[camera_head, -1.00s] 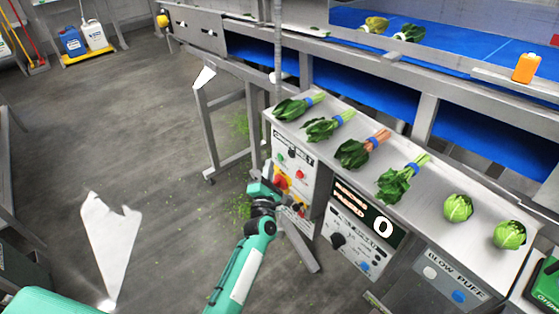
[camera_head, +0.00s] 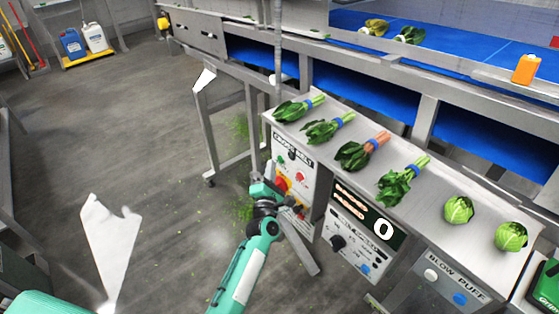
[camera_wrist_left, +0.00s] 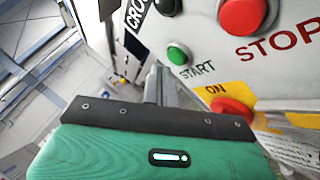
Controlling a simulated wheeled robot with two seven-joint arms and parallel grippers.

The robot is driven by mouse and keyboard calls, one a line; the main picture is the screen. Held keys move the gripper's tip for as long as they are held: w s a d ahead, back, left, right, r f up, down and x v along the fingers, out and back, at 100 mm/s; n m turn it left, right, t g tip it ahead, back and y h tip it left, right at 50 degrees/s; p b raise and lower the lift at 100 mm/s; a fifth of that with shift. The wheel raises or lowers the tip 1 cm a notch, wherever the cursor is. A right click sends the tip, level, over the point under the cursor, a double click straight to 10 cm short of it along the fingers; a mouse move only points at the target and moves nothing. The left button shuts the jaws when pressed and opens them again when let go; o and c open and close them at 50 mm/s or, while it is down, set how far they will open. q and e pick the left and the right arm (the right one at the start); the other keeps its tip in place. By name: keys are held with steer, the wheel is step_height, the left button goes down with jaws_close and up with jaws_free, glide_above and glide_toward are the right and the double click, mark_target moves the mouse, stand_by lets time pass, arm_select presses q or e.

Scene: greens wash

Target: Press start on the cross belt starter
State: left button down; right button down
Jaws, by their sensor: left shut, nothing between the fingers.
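The cross belt starter (camera_head: 292,168) is a pale panel on the front of the steel bench, labelled CROSS BELT. In the left wrist view its green START button (camera_wrist_left: 178,54) is close ahead, with the red STOP button (camera_wrist_left: 243,14) to its right. A red knob on a yellow ON plate (camera_wrist_left: 232,108) is below them. My left gripper (camera_head: 279,196) is just in front of the lower left of the panel. Its shut, empty fingers (camera_wrist_left: 158,78) show below and left of the green button, with no clear contact. My right gripper is not in view.
A spray panel (camera_head: 352,238) with a display reading 0 and a blow puff panel (camera_head: 452,283) are to the right. Several bunched greens and two round heads lie on the steel ledge (camera_head: 430,207) above. Open floor (camera_head: 130,130) is to the left.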

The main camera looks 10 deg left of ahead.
arm_select(q)
steer(key=shift+w+d, duration=0.1)
stand_by(1.1)
steer(key=shift+w+d, duration=0.2)
steer(key=shift+w, duration=0.05)
